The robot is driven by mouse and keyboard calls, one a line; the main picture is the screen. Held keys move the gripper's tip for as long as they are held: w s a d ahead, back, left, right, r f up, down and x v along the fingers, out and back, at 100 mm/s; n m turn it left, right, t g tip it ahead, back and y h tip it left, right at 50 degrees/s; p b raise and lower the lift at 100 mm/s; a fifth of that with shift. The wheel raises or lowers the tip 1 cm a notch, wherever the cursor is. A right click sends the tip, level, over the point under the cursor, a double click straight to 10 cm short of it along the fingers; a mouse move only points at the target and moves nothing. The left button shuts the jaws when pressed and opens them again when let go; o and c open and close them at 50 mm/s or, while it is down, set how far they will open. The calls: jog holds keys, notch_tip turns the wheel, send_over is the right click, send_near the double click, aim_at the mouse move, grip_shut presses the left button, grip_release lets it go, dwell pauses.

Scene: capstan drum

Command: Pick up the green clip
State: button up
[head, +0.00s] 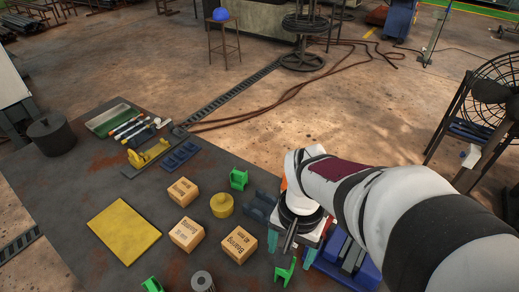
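Three green clips show in the head view. One green clip (239,179) stands on the dark table behind the boxes. Another green clip (286,272) is near the front, just below my gripper in the picture. A third green clip (152,285) is at the bottom edge, partly cut off. My gripper (291,249) points down at the right part of the table, its two teal fingers apart. I see nothing held between them, though the gripper body hides part of the space. The front clip looks close to the fingers; I cannot tell whether they touch.
Three bearing boxes (239,245), a yellow cylinder (222,205) and a yellow plate (124,231) lie left of my gripper. A grey ring (202,281) is near the front edge. A blue bin (345,262) stands right of it. Tools and a tray (112,118) lie farther back.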

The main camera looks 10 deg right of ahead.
aim_at(284, 271)
jog(key=w+f, duration=0.1)
jog(key=w+d+f, duration=0.1)
jog(key=f, duration=0.1)
jog(key=shift+w, duration=0.25)
jog(key=f, duration=1.4)
jog(key=shift+w+a+f, duration=0.1)
jog(key=shift+w+f, duration=0.1)
grip_shut()
